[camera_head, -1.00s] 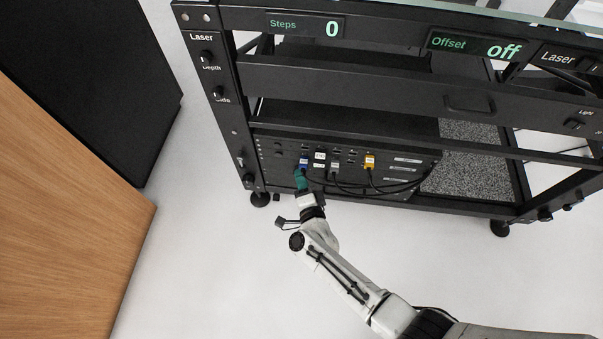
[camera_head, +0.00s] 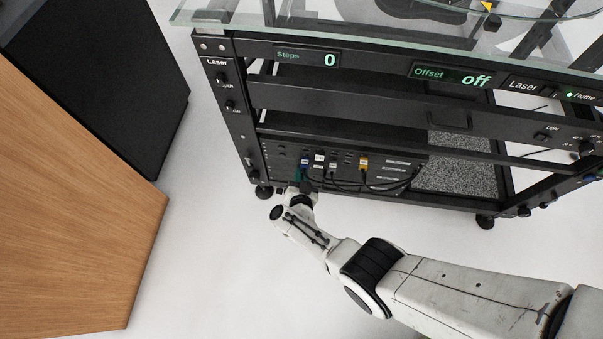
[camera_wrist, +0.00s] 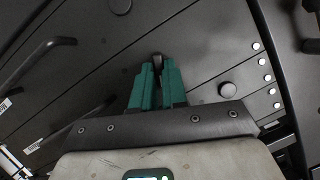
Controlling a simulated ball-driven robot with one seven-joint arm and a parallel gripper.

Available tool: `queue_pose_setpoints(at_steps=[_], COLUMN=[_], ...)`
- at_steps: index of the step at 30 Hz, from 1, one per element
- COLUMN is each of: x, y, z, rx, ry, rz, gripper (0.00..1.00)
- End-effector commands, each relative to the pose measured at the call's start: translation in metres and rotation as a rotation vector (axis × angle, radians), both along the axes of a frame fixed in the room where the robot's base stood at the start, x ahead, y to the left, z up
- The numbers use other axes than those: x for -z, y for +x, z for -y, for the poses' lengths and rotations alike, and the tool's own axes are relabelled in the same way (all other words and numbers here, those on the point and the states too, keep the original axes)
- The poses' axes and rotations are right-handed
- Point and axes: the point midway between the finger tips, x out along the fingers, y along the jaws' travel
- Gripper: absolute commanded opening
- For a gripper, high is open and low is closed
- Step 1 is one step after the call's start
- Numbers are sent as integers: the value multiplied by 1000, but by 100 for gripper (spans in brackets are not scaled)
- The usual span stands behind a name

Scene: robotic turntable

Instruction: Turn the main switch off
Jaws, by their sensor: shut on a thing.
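My gripper (camera_wrist: 157,68) has teal fingers and points at the black panel in the wrist view. Its fingertips are closed on a small dark piece (camera_wrist: 157,60) on the panel, which I take to be the main switch; the fingers hide most of it, and its position cannot be read. In the head view the teal fingers of my gripper (camera_head: 300,174) are at the lower left of the rack's low back panel (camera_head: 284,160), just below a blue plug. The switch itself is hidden there.
Plugs and black cables hang right of my gripper, including a blue plug (camera_head: 305,160) and a yellow plug (camera_head: 364,162). The black rack (camera_head: 350,95) has a glass top. A wooden cabinet (camera_head: 75,220) stands left. White floor between is free.

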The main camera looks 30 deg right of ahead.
Motion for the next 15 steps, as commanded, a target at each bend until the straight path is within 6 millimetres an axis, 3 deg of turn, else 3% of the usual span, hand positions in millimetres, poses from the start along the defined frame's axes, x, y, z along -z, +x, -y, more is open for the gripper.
queue_pose_setpoints(at_steps=[15], x=[1], y=[2], z=[-2], rx=[1], ry=[-269], rz=[-196], gripper=[0])
